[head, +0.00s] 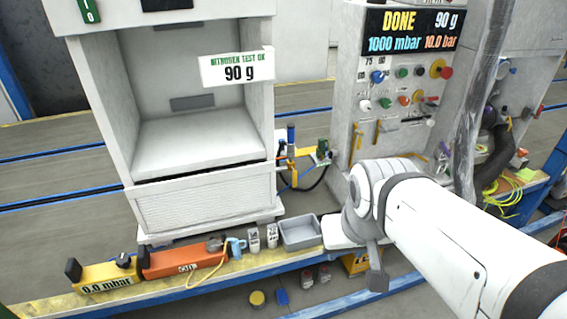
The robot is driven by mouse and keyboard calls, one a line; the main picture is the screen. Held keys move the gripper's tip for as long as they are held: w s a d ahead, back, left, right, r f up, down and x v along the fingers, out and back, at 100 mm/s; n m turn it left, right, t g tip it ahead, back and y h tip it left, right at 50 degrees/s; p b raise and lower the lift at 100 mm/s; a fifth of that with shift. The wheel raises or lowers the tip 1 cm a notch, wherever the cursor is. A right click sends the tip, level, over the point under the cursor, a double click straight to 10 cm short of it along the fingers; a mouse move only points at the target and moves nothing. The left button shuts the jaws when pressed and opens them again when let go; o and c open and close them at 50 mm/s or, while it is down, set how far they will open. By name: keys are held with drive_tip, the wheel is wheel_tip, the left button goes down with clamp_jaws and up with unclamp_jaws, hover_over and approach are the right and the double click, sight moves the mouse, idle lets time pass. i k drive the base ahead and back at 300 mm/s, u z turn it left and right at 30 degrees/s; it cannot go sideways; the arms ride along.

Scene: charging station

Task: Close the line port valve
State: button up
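I cannot tell which fitting is the line port valve. A charging panel (392,112) at centre right carries several coloured knobs and small handles, with labels too small to read. A yellow lever (356,135) hangs on its left side. A green fitting (322,151) with yellow and blue pipework (291,152) stands left of the panel, at its side. My white arm reaches in from the lower right and covers the panel's lower front. A grey part hangs under its front joint, but I cannot make out any fingertips or anything held.
A white cabinet (200,185) with a "90 g" sign (236,68) stands left. A yellow gauge (108,275), an orange tool (184,260), a blue mug (236,247) and a grey tray (301,233) line the front ledge. Yellow cable (508,190) lies right.

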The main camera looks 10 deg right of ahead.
sight(295, 172)
drive_tip(key=z, duration=0.05)
drive_tip(key=i, duration=1)
drive_tip(key=u, duration=0.05)
